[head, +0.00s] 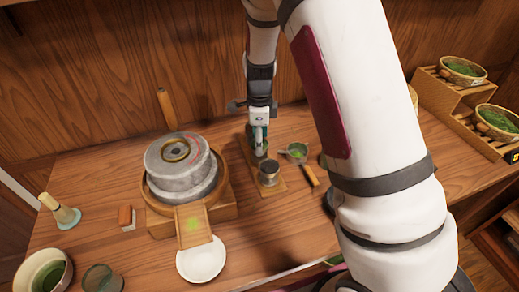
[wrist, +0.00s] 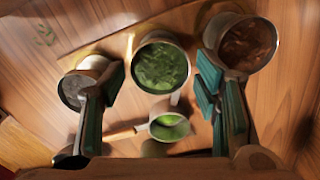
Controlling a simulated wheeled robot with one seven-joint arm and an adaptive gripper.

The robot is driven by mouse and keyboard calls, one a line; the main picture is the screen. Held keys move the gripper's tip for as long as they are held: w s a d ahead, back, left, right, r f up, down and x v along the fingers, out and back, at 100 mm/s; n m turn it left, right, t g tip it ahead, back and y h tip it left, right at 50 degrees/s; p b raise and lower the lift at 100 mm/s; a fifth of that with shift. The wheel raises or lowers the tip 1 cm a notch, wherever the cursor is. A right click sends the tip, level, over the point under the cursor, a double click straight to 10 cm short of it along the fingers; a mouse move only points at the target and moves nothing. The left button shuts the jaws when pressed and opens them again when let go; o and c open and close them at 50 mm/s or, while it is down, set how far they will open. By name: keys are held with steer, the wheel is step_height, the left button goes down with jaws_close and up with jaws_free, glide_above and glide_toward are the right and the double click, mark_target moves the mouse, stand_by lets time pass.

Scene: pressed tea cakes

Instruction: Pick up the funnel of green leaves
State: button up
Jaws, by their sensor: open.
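The funnel of green leaves (wrist: 162,68) is a round metal cup filled with leaves, standing on a wooden board. In the wrist view my gripper (wrist: 160,75) is open, with teal-padded fingers apart on the left and right of the funnel. I cannot tell whether either finger touches it. In the head view my gripper (head: 260,136) points down over the back part of the board (head: 278,187), and the funnel (head: 261,151) is partly hidden by the fingers.
A cup of brown leaves (wrist: 248,45) is close by the right finger, and a grey-filled cup (wrist: 77,88) by the left. A strainer with green powder (wrist: 169,127) lies near the funnel. A stone mill (head: 178,165) and white dish (head: 202,261) stand left of the board.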

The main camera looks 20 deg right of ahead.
steer(key=shift+f, duration=1.25)
steer(key=c, duration=1)
steer(key=shift+o, duration=0.2)
